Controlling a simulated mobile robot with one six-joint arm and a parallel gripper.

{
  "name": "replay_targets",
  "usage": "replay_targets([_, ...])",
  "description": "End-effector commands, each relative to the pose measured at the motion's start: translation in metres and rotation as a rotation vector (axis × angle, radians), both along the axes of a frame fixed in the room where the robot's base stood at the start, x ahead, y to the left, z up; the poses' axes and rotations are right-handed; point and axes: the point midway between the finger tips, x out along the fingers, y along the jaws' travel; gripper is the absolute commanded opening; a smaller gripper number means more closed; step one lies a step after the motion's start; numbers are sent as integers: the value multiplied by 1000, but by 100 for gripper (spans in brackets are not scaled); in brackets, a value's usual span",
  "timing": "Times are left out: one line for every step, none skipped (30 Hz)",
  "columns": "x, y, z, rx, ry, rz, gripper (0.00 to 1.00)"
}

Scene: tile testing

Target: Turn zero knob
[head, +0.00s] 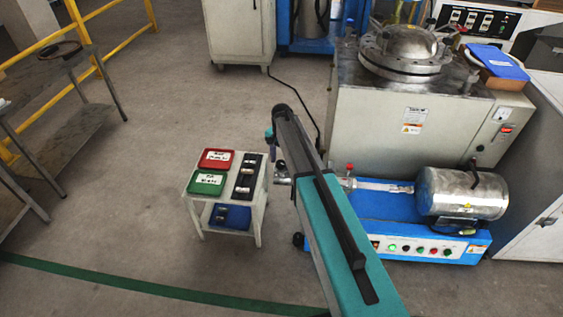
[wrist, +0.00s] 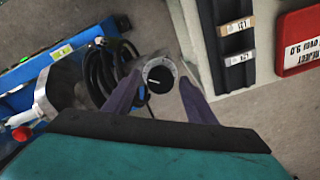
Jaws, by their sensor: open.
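The zero knob (wrist: 160,76) is a round black dial with pale markings on its rim and a white pointer line. It faces the wrist camera on a grey metal body. My gripper (wrist: 159,84) is open, with one purple finger on each side of the knob. Gaps show between the fingers and the dial, and I cannot tell whether the fingers reach its depth. In the head view my teal arm covers the knob and the fingers.
A blue machine base (head: 385,208) carries a steel cylinder (head: 462,193). A small white table (head: 257,190) holds a red tray (head: 216,152), a green tray (head: 207,190) and a black rack (head: 246,160). Black cables (wrist: 100,75) hang left of the knob.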

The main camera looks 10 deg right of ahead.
Motion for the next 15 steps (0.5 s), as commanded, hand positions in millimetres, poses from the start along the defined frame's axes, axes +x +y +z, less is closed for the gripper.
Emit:
replay_targets([0,0,-1,0,0,0,51])
replay_targets([0,0,-2,0,0,0,51])
replay_targets([0,0,-2,0,0,0,51])
replay_targets([0,0,-2,0,0,0,51])
replay_targets([0,0,-2,0,0,0,51])
replay_targets([0,0,-2,0,0,0,51])
replay_targets([0,0,-2,0,0,0,51])
replay_targets([0,0,-2,0,0,0,51])
replay_targets([0,0,-2,0,0,0,51])
replay_targets([0,0,-2,0,0,0,48])
replay_targets([0,0,-2,0,0,0,43])
replay_targets([0,0,-2,0,0,0,36])
replay_targets([0,0,-2,0,0,0,31])
replay_targets([0,0,-2,0,0,0,26])
replay_targets([0,0,-2,0,0,0,19])
